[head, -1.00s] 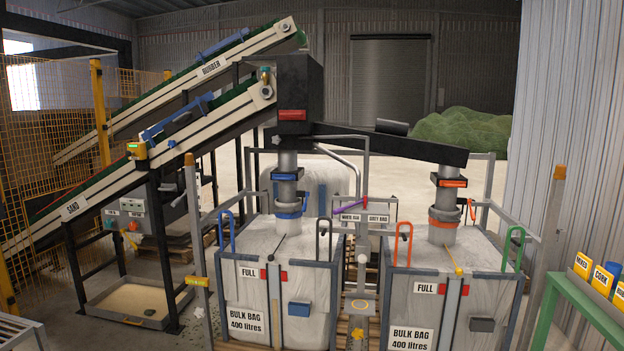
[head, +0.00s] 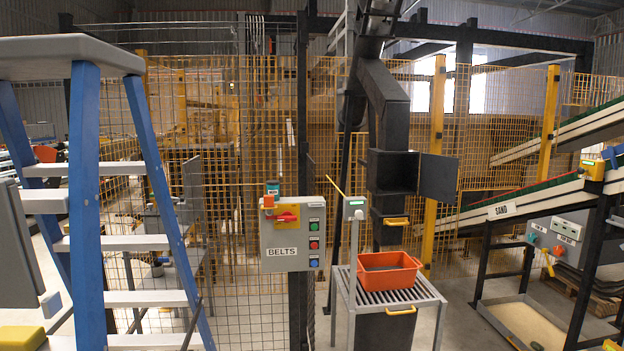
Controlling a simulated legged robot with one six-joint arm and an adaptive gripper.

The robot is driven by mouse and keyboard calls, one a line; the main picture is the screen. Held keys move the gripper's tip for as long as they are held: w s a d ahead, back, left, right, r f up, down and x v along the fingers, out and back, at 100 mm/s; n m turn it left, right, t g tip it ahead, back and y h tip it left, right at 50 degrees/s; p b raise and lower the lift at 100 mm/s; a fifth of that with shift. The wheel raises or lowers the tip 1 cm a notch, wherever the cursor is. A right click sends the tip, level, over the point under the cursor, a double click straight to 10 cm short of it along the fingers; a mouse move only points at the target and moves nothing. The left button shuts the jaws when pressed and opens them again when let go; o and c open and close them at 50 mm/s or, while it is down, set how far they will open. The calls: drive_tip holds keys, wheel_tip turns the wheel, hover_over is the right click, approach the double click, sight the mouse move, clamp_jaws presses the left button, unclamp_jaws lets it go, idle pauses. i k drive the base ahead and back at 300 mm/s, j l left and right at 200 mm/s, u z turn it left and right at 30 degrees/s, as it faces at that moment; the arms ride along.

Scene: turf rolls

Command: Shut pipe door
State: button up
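A black square pipe (head: 385,100) comes down at the right of centre in the head view. Its boxy lower part has a dark opening (head: 388,172) in the front. A dark grey flat door (head: 437,178) stands swung out to the right of this opening, so the pipe door is open. A short yellow handle (head: 396,222) shows lower on the pipe. My gripper is not in view.
An orange bin (head: 388,272) sits on a slatted stand (head: 385,298) below the pipe. A grey BELTS control box (head: 293,233) stands left of it. A blue stepladder (head: 88,190) fills the left. Yellow mesh fencing (head: 250,130) runs behind. A sand tray (head: 527,322) lies at lower right.

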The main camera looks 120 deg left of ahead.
sight(439, 174)
drive_tip(key=j+u, duration=0.1)
drive_tip(key=u, duration=0.3)
drive_tip(key=i+j+u, duration=0.1)
drive_tip(key=u, duration=0.3)
drive_tip(key=i+u, duration=0.1)
drive_tip(key=u, duration=0.3)
drive_tip(key=i+u, duration=0.1)
drive_tip(key=u, duration=0.3)
drive_tip(key=i+j+u, duration=0.15)
drive_tip(key=u, duration=0.25)
drive_tip(key=i+j+u, duration=0.1)
drive_tip(key=u, duration=0.25)
drive_tip(key=i+u, duration=0.25)
drive_tip(key=u, duration=0.15)
drive_tip(key=i+u, duration=0.15)
drive_tip(key=u, duration=0.25)
drive_tip(key=i+j+u, duration=0.1)
drive_tip(key=i+u, duration=0.35)
drive_tip(key=i, duration=0.5)
